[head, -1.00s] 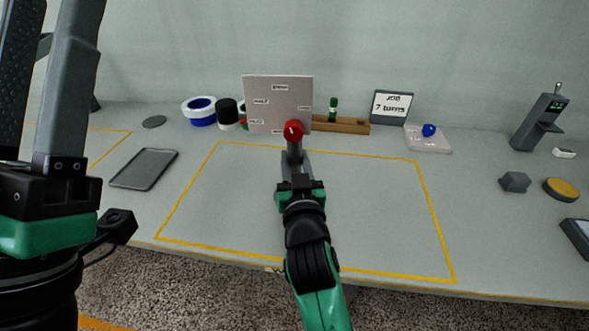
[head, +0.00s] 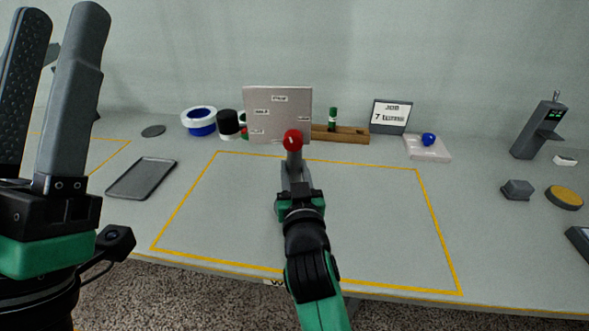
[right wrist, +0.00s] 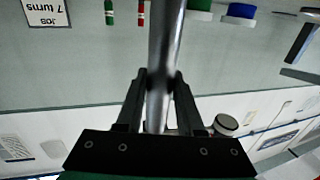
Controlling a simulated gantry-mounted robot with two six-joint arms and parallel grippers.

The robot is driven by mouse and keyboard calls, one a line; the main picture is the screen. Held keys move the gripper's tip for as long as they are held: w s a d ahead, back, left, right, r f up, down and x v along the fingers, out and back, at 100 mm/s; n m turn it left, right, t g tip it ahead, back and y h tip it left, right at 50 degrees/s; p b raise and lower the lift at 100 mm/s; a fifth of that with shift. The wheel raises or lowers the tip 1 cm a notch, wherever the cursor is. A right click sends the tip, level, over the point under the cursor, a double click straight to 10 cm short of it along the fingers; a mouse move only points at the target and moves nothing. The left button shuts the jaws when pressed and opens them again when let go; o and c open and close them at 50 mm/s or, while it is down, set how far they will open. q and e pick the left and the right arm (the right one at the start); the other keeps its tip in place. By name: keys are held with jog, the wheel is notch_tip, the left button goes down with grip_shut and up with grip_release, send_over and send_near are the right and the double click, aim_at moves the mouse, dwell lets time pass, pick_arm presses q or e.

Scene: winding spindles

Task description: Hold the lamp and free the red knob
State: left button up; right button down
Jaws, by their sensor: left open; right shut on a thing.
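The red knob (head: 293,140) shows in the head view just above my right gripper (head: 296,170), in front of the pale labelled panel (head: 278,108). In the right wrist view a grey metal rod (right wrist: 165,60) runs between the fingers of my right gripper (right wrist: 158,82), which is shut on it. I cannot tell how the rod and knob join; the hand hides the lower part in the head view. No thing is plainly recognisable as a lamp. My left gripper (head: 62,18) is open and empty, large at the left, fingers up, well apart from the knob.
A dark tray (head: 142,178) lies left of the yellow-outlined area (head: 430,210). Blue-white rings (head: 199,121), a black cylinder (head: 228,122), a wooden rack (head: 345,134) and a "7 turns" sign (head: 390,114) stand behind. The outlined area is mostly clear beside my right arm.

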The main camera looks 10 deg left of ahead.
jog(key=shift+f+b, duration=0.35)
jog(key=shift+f, duration=0.15)
dwell(0.5)
